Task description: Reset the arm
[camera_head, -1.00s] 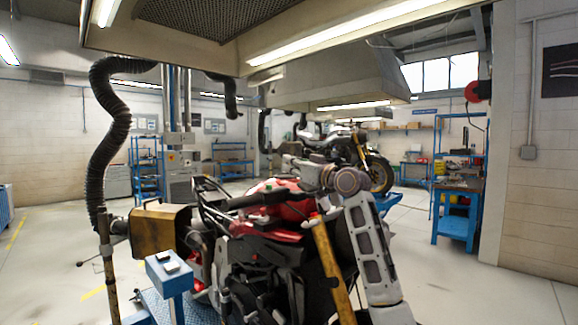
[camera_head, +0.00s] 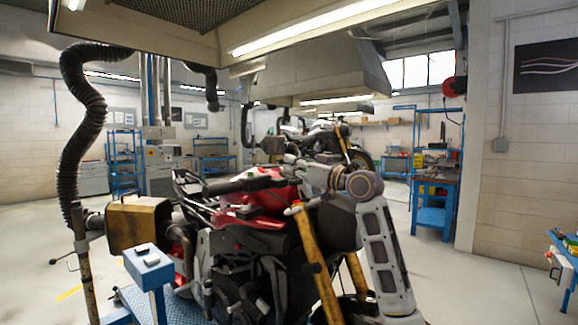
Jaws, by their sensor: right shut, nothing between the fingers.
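My right arm (camera_head: 380,250) rises from the lower right to a rounded elbow joint. Its forearm (camera_head: 325,176) then points away from me, over the red motorcycle (camera_head: 265,195). My right gripper (camera_head: 276,150) is at the far end, small and partly lost against the background bike. It is shut and holds nothing. It appears above and beyond the red motorcycle; whether it touches anything cannot be told. My left arm and left gripper are not in view.
The red motorcycle stands close in front of me on a blue lift (camera_head: 135,300). A brown metal box (camera_head: 138,225), a blue post (camera_head: 150,268) and a black hose (camera_head: 80,120) are at left. A blue workbench (camera_head: 434,200) stands at right.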

